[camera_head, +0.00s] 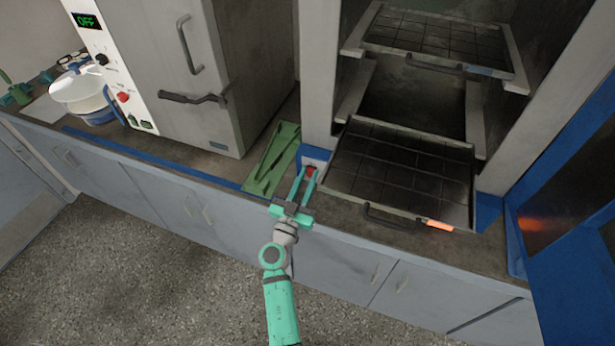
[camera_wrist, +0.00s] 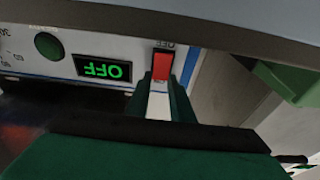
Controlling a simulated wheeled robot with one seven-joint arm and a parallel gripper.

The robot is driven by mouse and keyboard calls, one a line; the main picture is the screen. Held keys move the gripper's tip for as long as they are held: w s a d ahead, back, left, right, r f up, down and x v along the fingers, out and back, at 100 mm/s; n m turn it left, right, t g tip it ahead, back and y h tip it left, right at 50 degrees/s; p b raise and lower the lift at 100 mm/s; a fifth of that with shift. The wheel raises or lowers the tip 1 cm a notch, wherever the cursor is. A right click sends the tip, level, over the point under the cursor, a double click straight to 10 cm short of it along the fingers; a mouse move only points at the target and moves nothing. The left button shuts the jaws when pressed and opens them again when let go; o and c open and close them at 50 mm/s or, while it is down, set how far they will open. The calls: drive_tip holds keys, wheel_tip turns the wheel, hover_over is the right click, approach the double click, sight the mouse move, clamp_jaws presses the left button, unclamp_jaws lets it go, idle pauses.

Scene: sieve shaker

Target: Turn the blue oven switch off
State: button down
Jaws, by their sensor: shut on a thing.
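The blue oven's red switch (camera_wrist: 162,66) shows upright in the wrist view on a white panel with a blue edge. Next to it, the oven's display (camera_wrist: 103,70) reads OFF in green, upside down. In the head view the red switch (camera_head: 310,171) is a small red spot at the blue-edged panel. My gripper (camera_head: 306,180) reaches over the counter edge to that panel, its fingers around the switch. In the wrist view my gripper (camera_wrist: 160,88) has its two dark green fingers at the lower end of the switch, shut on it. The fingers hide part of the switch and panel.
A green round button (camera_wrist: 49,46) is on the same panel. A green holder (camera_head: 272,160) lies left of the gripper. A dark grid tray (camera_head: 400,170) with a handle sticks out at right. A grey oven (camera_head: 200,75) and white bowl (camera_head: 76,88) stand left.

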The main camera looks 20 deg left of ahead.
drive_tip(key=shift+s+d+f+t, duration=0.1)
drive_tip(key=shift+f+t, duration=0.05)
drive_tip(key=shift+t, duration=0.25)
drive_tip(key=c, duration=1.6)
unclamp_jaws()
drive_tip(key=shift+o, duration=0.2)
drive_tip(key=v, duration=1)
drive_tip(key=shift+s, duration=0.4)
drive_tip(key=shift+f, duration=0.1)
